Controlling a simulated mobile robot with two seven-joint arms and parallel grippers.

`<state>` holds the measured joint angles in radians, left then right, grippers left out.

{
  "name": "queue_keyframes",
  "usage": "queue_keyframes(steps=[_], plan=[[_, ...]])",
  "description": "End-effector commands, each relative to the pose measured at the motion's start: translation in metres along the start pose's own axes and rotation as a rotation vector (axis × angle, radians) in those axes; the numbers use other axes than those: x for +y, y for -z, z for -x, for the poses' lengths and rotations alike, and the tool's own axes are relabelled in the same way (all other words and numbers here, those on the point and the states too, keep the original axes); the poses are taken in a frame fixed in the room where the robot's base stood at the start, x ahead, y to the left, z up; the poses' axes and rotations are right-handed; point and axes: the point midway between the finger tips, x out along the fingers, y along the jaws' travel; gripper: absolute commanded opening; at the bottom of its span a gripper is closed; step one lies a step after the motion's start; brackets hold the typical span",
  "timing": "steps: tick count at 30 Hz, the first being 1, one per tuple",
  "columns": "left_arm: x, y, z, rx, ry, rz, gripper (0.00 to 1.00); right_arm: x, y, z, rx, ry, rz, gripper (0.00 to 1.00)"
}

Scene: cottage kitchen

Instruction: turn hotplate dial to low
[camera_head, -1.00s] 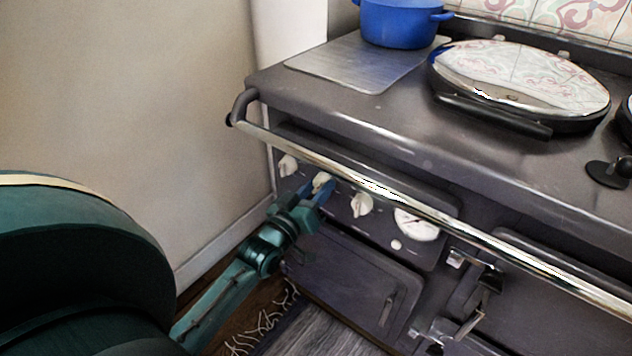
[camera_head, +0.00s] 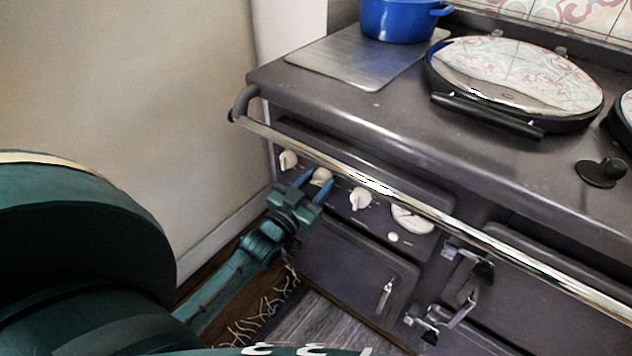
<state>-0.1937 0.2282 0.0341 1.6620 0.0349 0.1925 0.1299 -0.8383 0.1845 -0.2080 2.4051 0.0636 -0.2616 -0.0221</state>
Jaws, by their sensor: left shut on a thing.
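The range cooker's front panel carries a row of cream dials under the chrome rail. My left gripper (camera_head: 312,186) is at the second dial from the left (camera_head: 321,176), with its blue fingers on either side of it, shut on it. The dial is partly hidden by the fingers, so its setting cannot be read. The leftmost dial (camera_head: 288,160) and the third dial (camera_head: 360,199) stand free on either side. A flat steel hotplate (camera_head: 358,61) lies on the cooker top at the back left. My right gripper is not in view.
The chrome rail (camera_head: 440,208) runs across the front just above the dials. A round gauge (camera_head: 412,219) is to the right. A blue pot (camera_head: 398,18) and a domed lid (camera_head: 515,75) are on top. A wall (camera_head: 130,90) stands close on the left.

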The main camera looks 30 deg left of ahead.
Motion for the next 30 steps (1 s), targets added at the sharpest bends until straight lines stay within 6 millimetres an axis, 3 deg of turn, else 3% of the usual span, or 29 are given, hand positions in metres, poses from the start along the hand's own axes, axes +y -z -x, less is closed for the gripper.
queue_keyframes(steps=[9,10,17,25,30], plan=[[0.0,0.001,-0.001,0.002,-0.001,0.0,0.14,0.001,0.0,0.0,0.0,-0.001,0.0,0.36],[0.0,0.001,-0.001,0.001,0.0,0.0,0.4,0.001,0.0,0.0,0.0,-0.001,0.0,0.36],[0.0,0.0,0.0,0.001,0.0,0.001,0.58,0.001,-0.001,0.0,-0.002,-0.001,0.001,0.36],[0.0,0.003,0.0,0.001,0.0,0.001,0.58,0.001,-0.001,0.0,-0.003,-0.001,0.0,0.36],[-0.002,0.025,-0.003,0.003,0.0,0.001,0.58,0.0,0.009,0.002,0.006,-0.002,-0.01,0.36]])
